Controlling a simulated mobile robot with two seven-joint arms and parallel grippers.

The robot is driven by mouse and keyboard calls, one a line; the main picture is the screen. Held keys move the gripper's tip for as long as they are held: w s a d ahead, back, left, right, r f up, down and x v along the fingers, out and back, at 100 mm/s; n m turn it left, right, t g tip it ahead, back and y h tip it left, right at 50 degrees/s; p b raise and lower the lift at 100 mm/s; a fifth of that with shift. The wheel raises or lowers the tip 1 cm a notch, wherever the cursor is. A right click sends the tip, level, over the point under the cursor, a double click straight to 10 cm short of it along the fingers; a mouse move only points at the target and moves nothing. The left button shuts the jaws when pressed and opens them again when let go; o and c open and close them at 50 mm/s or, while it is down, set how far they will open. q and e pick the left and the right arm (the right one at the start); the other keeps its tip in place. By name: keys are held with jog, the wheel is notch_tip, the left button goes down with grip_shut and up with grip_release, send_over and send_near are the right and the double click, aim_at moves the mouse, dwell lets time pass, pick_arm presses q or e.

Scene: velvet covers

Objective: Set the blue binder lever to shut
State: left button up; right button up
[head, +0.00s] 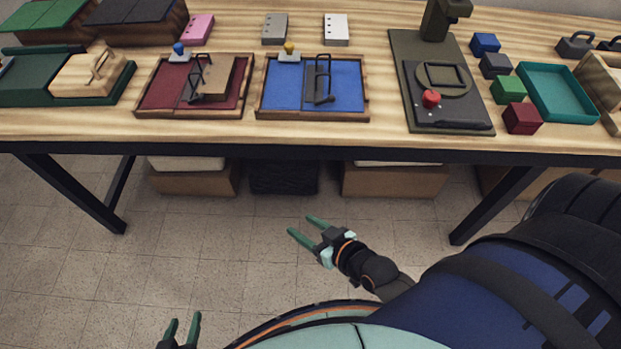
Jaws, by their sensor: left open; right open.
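The blue binder (345,88) lies on the table left of centre, a blue panel in a brown wooden frame. A dark metal lever mechanism (323,80) stands on its middle, with a thin bent arm raised above the panel. I cannot tell its exact setting. A yellow knob on a pale base (289,52) sits at the binder's back left edge. My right gripper (304,228) is open and empty, in front of the table, below the binder in the picture. My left gripper (184,319) is open and empty at the bottom edge, far from the binder.
A similar red binder (165,85) with a blue knob stands close to the left. A dark machine (410,75) with a red button stands to the right. Beyond it are several coloured blocks and a teal tray (591,115). The table's front edge (300,133) lies before the binder.

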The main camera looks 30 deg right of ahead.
jog(key=shift+s+a+f+n+g, duration=0.15)
jog(key=shift+s+f+n+g, duration=0.15)
jog(key=shift+s+f+g, duration=0.65)
jog(key=shift+s+f+t, duration=0.2)
jog(key=shift+s+t, duration=0.05)
jog(key=shift+g+h, duration=0.4)
jog(key=shift+g, duration=0.2)
jog(key=p+v, duration=0.4)
jog(key=p, duration=0.1)
jog(key=shift+s+r+p, duration=0.2)
jog(key=shift+s+p, duration=0.05)
jog(key=shift+p, duration=0.05)
